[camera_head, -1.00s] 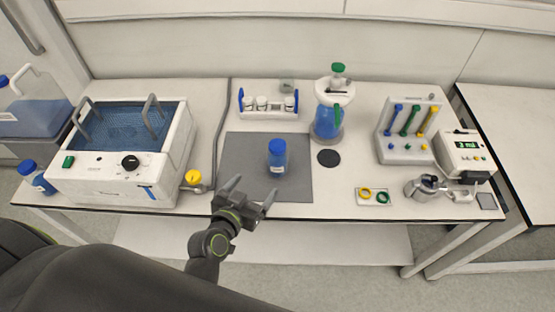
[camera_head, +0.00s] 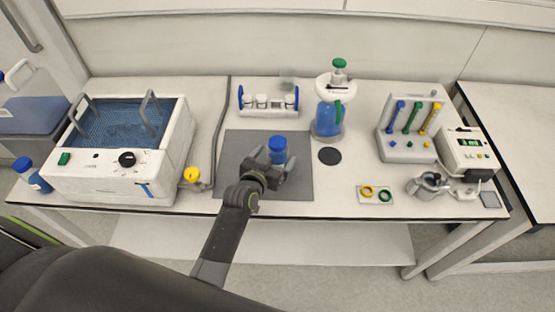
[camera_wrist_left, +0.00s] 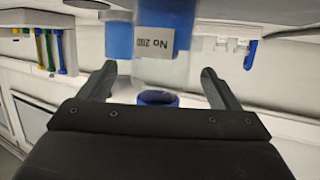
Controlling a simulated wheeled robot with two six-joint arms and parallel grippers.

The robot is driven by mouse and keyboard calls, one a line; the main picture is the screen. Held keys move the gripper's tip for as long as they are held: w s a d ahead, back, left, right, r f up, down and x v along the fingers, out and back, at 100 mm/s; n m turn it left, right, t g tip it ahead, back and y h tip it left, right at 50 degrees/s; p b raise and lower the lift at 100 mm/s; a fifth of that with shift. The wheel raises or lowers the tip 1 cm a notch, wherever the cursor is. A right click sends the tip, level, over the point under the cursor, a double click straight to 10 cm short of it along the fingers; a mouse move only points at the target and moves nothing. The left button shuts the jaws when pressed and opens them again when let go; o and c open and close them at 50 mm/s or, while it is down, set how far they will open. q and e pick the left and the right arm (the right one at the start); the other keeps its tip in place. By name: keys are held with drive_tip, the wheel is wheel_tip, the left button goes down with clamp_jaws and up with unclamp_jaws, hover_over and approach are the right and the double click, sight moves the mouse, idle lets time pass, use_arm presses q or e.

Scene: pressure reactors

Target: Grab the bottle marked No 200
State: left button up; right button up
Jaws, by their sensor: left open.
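The bottle (camera_head: 278,146) with a blue cap stands upright on the grey mat (camera_head: 235,160). In the left wrist view, which is upside down, this clear bottle (camera_wrist_left: 165,72) carries a label reading "No 200", with blue parts behind or within it. My left gripper (camera_head: 276,162) is open at the near side of the bottle, its fingers reaching toward both sides of it. In the left wrist view the fingers (camera_wrist_left: 158,82) stand apart with the bottle between them, and gaps show on both sides. The gripper hides the bottle's lower part in the head view. My right gripper is not in view.
A white water bath (camera_head: 120,180) stands at the left, with another blue-capped bottle (camera_head: 38,182) beside it. A rack of vials (camera_head: 268,112) and a blue vessel (camera_head: 328,118) stand behind. A colored-tube rack (camera_head: 408,152) is at the right.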

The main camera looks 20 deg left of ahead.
use_arm(q)
drive_tip(key=x, duration=0.1)
drive_tip(key=b+x, duration=0.1)
drive_tip(key=shift+w+f, duration=0.25)
drive_tip(key=shift+f, duration=0.05)
drive_tip(key=shift+w, duration=0.25)
drive_tip(key=shift+r, duration=0.1)
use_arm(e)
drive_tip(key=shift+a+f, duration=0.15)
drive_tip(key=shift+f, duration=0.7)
use_arm(q)
drive_tip(key=shift+s, duration=0.1)
drive_tip(key=shift+c, duration=0.4)
